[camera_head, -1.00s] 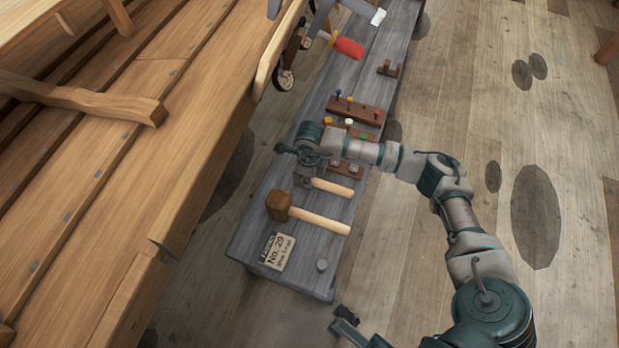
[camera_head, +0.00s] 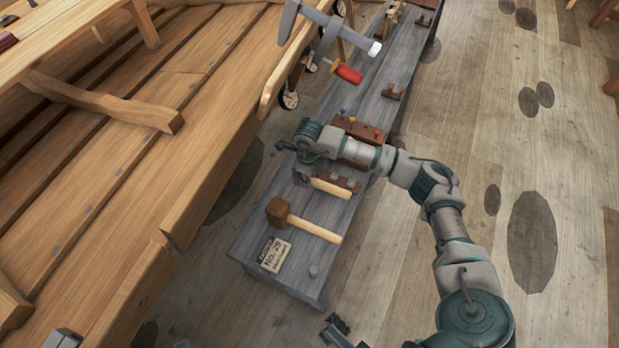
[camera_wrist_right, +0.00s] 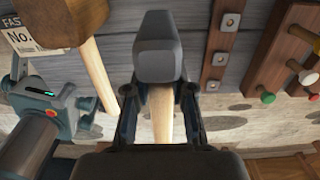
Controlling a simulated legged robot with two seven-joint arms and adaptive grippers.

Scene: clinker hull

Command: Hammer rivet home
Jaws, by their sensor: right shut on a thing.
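My right gripper (camera_head: 303,178) is over the grey bench in the head view. It is shut on a hammer with a pale wooden handle (camera_head: 331,188). The right wrist view shows the hammer's dark grey head (camera_wrist_right: 158,48) beyond the fingers, with the handle (camera_wrist_right: 162,115) between them. A brown block (camera_wrist_right: 226,45) with several grey metal pieces lies beside the hammer; I cannot identify the rivet.
A red-handled tool (camera_head: 347,73) is farther back. The planked wooden hull (camera_head: 150,150) fills the left; floor is open at right.

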